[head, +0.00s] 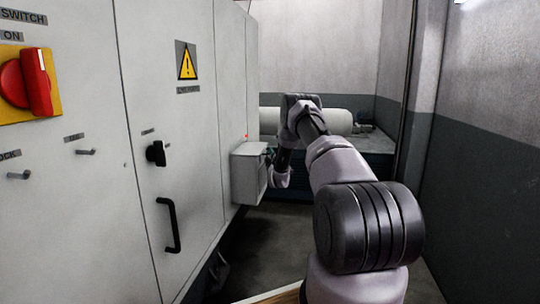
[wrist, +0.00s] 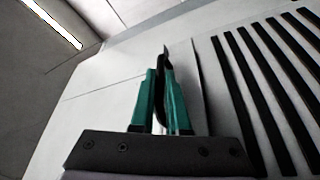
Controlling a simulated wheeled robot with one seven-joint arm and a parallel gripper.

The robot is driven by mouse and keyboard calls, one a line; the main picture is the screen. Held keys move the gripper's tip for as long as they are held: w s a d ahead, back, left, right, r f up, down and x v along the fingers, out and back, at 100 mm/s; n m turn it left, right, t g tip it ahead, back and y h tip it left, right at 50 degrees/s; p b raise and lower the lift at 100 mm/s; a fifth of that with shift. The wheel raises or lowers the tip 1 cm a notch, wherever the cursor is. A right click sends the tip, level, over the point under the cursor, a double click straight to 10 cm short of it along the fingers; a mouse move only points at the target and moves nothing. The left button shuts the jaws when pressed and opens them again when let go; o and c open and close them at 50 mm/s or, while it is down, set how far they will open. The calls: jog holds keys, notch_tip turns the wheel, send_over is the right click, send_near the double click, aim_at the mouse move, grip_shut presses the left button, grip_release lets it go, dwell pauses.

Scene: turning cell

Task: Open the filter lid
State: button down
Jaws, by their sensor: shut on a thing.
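A light grey filter box (head: 245,177) sticks out from the far end of the cabinet wall in the head view. My gripper (head: 271,155) is at its right side, small and partly hidden by my arm. In the wrist view, a pale slotted panel, seemingly the filter lid (wrist: 208,70), fills the right with several long dark slots. The teal fingers of my gripper (wrist: 161,80) are closed together on a thin dark piece, seemingly the lid's handle (wrist: 165,58). Its lower part is hidden between the fingers. I cannot tell how far the lid stands open.
The cabinet on the left carries a red switch (head: 28,83), a black knob (head: 156,153) and a black door handle (head: 169,225). A pale cylinder (head: 338,122) lies on a dark bench behind my arm. A grey wall closes the right side.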

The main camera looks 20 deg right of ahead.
jog(key=w+a+r+n+g, duration=0.1)
jog(key=w+a+r+n, duration=0.1)
jog(key=a+r+n, duration=0.1)
jog(key=w+a+r+n+g, duration=0.2)
jog(key=a+r+n, duration=0.1)
jog(key=r, duration=0.5)
jog(key=w+a+r+n+g+y, duration=0.1)
jog(key=w+a+r+n, duration=0.1)
jog(key=r+n, duration=0.3)
jog(key=shift+a+r+n+g, duration=0.3)
jog(key=shift+a+r, duration=0.1)
jog(key=shift+r, duration=0.05)
jog(key=c, duration=1.2)
grip_release()
jog(key=v, duration=1.1)
